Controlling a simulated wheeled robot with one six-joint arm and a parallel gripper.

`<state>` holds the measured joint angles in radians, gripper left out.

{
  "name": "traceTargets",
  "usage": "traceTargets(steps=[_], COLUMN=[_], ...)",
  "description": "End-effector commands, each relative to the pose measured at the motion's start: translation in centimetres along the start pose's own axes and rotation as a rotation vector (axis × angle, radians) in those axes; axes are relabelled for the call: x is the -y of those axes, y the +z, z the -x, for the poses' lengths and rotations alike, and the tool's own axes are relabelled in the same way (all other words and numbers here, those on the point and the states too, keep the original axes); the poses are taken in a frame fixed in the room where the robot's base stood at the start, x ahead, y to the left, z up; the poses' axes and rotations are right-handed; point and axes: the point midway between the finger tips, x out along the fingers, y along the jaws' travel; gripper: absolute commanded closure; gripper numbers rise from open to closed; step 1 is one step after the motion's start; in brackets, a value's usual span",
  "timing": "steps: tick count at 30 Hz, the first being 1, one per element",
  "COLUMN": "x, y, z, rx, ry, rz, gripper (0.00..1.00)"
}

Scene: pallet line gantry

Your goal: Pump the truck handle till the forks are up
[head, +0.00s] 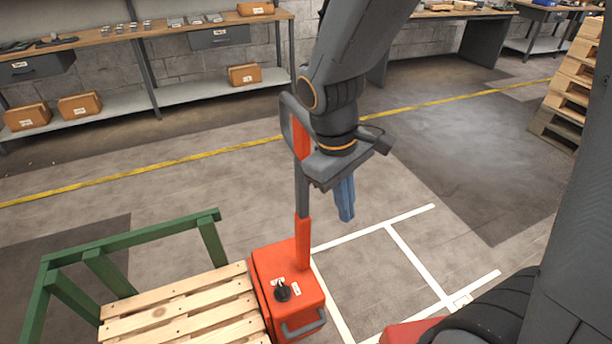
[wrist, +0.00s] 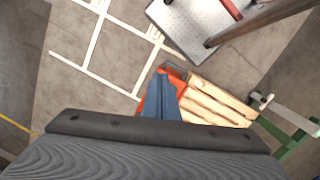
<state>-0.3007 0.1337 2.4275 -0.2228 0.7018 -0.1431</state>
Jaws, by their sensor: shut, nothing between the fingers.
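The truck (head: 290,292) has an orange-red body with a black knob on top, at the lower middle of the head view. Its handle (head: 302,200) stands close to upright, orange and grey, with a grey loop (head: 288,120) at the top, partly behind my arm. My gripper (head: 346,212) points down just right of the handle shaft, its blue fingers together and empty, with a gap to the shaft. In the wrist view, the fingers (wrist: 163,85) cover part of the truck's orange body (wrist: 149,104). The forks are hidden; the pallet (head: 185,312) lies beside the body.
A green frame (head: 130,240) borders the pallet. White lines (head: 400,255) mark open floor to the right. A shelf bench (head: 150,35) with boxes stands along the back wall. Stacked pallets (head: 568,95) stand at the far right.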

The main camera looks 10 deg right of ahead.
Motion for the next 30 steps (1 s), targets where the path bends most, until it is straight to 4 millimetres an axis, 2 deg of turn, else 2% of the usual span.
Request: traceTargets(steps=[1, 9, 15, 18, 23, 26, 30], x=[1.3, 5.9, 9.7, 11.3, 12.9, 12.9, 11.6], y=[-0.8, -4.3, -7.5, -8.6, -9.6, -9.8, -9.7], z=[0.7, 3.0, 6.0, 7.2, 8.4, 8.4, 7.3], rx=[0.034, 0.269, 0.448, 0.509, 0.561, 0.574, 0.577], ry=[0.033, 0.258, 0.481, 0.570, 0.651, 0.667, 0.665], rz=[0.125, 0.714, 1.074, 1.182, 1.267, 1.281, 1.281], gripper=[1.00, 1.00, 1.00, 1.00, 1.00, 1.00, 1.00])
